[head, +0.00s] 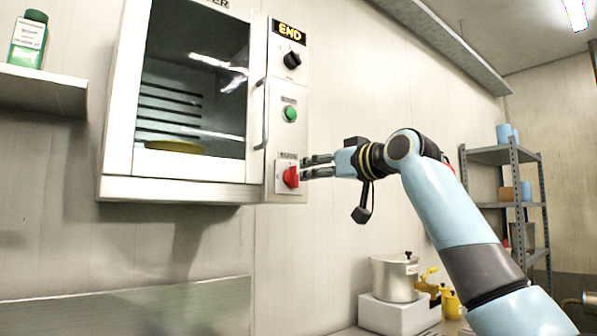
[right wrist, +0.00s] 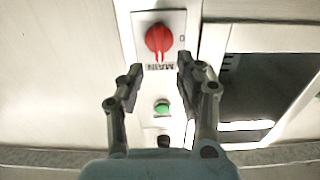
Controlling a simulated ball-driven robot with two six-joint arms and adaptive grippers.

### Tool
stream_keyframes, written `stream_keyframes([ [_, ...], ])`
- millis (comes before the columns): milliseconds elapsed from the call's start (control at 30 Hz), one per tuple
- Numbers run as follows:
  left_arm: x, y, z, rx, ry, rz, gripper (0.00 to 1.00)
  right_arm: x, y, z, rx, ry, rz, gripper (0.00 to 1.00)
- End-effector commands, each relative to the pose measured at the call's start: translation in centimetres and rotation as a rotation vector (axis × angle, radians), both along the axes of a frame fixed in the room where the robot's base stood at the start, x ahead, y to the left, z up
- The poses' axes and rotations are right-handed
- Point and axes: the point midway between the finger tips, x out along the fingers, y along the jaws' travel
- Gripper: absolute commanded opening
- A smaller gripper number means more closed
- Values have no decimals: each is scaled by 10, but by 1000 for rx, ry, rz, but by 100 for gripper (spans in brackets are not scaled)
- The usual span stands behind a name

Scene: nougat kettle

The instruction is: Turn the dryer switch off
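The dryer (head: 190,189) hangs on the wall at the left, with a control panel on its right side. The red switch (head: 291,177) sits on a white plate at the bottom of that panel. In the right wrist view the red switch (right wrist: 158,39) is just beyond my fingertips, with a "MAIN" label and a "0" mark beside it. My right gripper (head: 306,167) is open and empty, close to the panel right of the switch; it also shows open in the right wrist view (right wrist: 160,68). Whether a finger touches the switch, I cannot tell. My left gripper is out of view.
The panel also has a green button (head: 290,114), a black knob (head: 292,60) and a display (head: 289,31) reading "END". The dryer door handle (head: 263,115) is left of the panel. A pot (head: 394,280) stands below my right arm. A metal shelf (head: 515,155) is at the right.

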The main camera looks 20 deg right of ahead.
Motion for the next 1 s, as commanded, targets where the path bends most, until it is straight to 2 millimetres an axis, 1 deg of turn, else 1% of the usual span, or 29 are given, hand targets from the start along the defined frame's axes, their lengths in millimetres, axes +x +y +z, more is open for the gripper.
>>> stream_keyframes([
  [33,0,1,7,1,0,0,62,10,5,3,3,3,3,36],
  [100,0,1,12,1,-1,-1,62,23,9,3,3,3,1,36],
  [200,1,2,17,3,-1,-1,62,39,15,2,1,3,1,36],
  [300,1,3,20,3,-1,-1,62,50,19,1,1,3,1,36],
  [433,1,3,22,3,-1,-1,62,57,21,0,0,1,-1,36],
  [700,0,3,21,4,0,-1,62,58,21,-1,-1,1,-1,36],
  [900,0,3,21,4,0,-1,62,58,21,-1,-2,2,-1,9],
  [967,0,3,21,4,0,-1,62,58,21,-1,-2,2,-1,2],
  [1000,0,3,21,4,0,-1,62,58,21,-1,-2,2,-1,0],
])
